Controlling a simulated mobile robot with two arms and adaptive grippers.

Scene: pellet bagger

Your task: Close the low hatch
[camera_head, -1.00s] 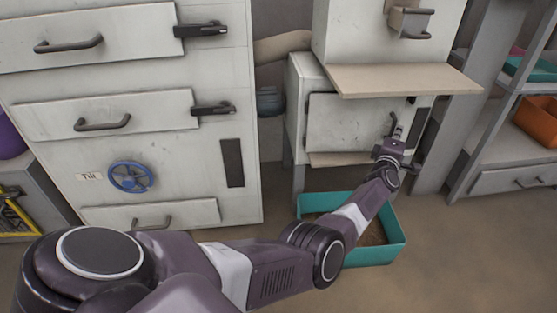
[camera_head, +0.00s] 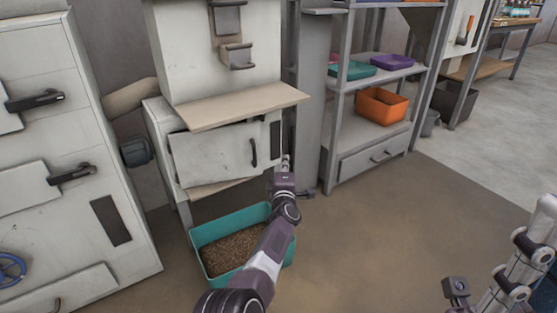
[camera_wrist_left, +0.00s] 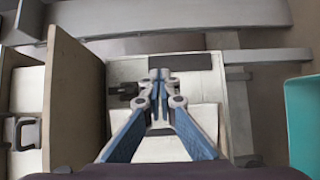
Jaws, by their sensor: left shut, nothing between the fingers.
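The low hatch (camera_head: 212,156) is a pale panel under a beige shelf on the pellet machine. It lies across the opening, close to the front, with its dark upright handle (camera_head: 253,152) near its right edge. I cannot tell whether it is fully flush. My left gripper (camera_head: 285,162) is to the right of the handle, by the machine's right edge, and appears apart from it. In the left wrist view its fingertips (camera_wrist_left: 160,75) are together and empty, before a pale surface. Part of my right gripper (camera_head: 510,275) shows at the lower right; its jaw state is unclear.
The beige shelf (camera_head: 240,105) juts out above the hatch. A teal bin of pellets (camera_head: 207,262) stands on the floor below, under my left arm. A grey rack (camera_head: 336,130) with an orange bin (camera_head: 382,105) stands to the right. The floor at centre right is clear.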

